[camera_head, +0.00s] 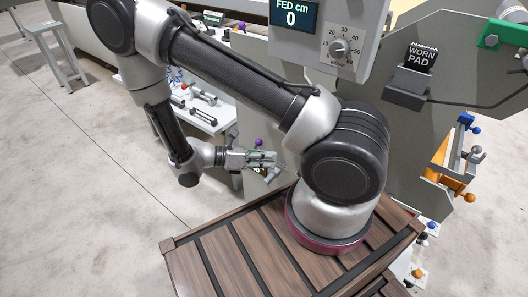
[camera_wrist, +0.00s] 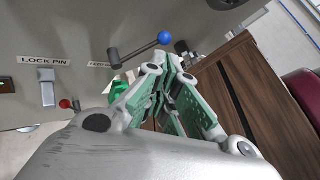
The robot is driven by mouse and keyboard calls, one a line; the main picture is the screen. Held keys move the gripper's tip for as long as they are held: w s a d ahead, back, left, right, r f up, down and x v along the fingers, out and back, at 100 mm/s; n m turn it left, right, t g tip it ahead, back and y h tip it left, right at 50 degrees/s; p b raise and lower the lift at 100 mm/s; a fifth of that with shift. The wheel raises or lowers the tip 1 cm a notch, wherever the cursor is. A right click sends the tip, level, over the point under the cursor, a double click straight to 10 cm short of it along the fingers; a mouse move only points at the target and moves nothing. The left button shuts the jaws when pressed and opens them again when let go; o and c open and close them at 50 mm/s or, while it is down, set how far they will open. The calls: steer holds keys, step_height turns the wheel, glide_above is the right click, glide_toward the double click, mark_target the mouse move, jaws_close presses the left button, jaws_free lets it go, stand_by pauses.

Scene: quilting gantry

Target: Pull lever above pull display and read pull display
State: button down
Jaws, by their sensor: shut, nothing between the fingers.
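My gripper (camera_head: 274,160) is shut and empty in the head view, held beside the grey machine, near a small purple ball knob (camera_head: 258,142). In the wrist view my gripper (camera_wrist: 172,66) points at a grey panel. A dark lever (camera_wrist: 138,51) with a blue ball end (camera_wrist: 164,38) sticks out just beyond the fingertips; contact cannot be told. I cannot tell whether this is the task's lever. No display marked "pull" can be made out. A screen (camera_head: 292,14) in the head view reads "FED cm 0".
A "LOCK PIN" label (camera_wrist: 46,60) sits above a pale switch (camera_wrist: 47,88), with a red knob (camera_wrist: 65,103) nearby. A dial (camera_head: 338,46), a "WORN PAD" block (camera_head: 420,58) and an orange bracket (camera_head: 438,158) are on the machine. Open floor (camera_head: 90,190) lies left.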

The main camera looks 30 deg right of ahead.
step_height(320, 180, down, 11)
steer(key=w+d+n+t+h, duration=0.1)
steer(key=n+t+h, duration=0.15)
steer(key=n, duration=0.35)
steer(key=w+d+n+t+h, duration=0.1)
steer(key=w+n+t, duration=0.1)
steer(key=n+t, duration=0.3)
steer(key=w+a+n+t, duration=0.2)
steer(key=w+a+n, duration=0.1)
steer(key=w+n, duration=0.25)
steer(key=shift+n+y, duration=0.25)
steer(key=x, duration=0.6)
steer(key=s+x, duration=0.1)
steer(key=x, duration=0.2)
steer(key=shift+d+f, duration=0.15)
steer(key=shift+d, duration=0.1)
steer(key=shift+w+a+r, duration=0.15)
steer(key=shift+w+a, duration=0.05)
steer(key=shift+w, duration=0.3)
steer(key=shift+w+a+r, duration=0.1)
steer(key=shift+w+a, duration=0.15)
steer(key=shift+w, duration=0.3)
steer(key=shift+w+a+r, duration=0.2)
steer(key=shift+w+a, duration=0.15)
steer(key=shift+w, duration=0.35)
steer(key=shift+w+a+r, duration=0.1)
